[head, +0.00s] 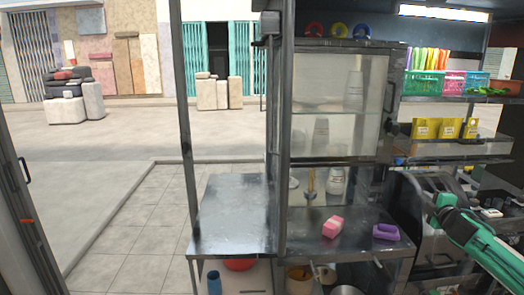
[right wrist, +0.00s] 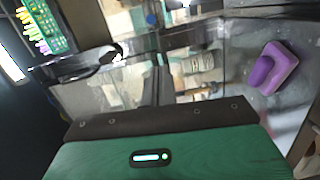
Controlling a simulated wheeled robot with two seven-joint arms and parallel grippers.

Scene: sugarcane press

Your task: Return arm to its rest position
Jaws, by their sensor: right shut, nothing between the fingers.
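My right arm, green and black, comes in from the right edge of the head view. My right gripper (head: 434,208) is at its far end, in front of a dark metal machine (head: 405,200) beside the counter. The gripper is shut with nothing held. In the right wrist view, the green wrist housing with a small lit indicator fills the bottom, and the fingertips are hard to make out. My left gripper is not in view.
A pink block (head: 333,227) and a purple block (head: 386,232) lie on the metal counter (head: 300,245) below a glass cabinet (head: 335,95). Shelves at the right hold baskets (head: 424,84) and yellow boxes (head: 425,129). A bare metal side table (head: 232,215) stands left of a post.

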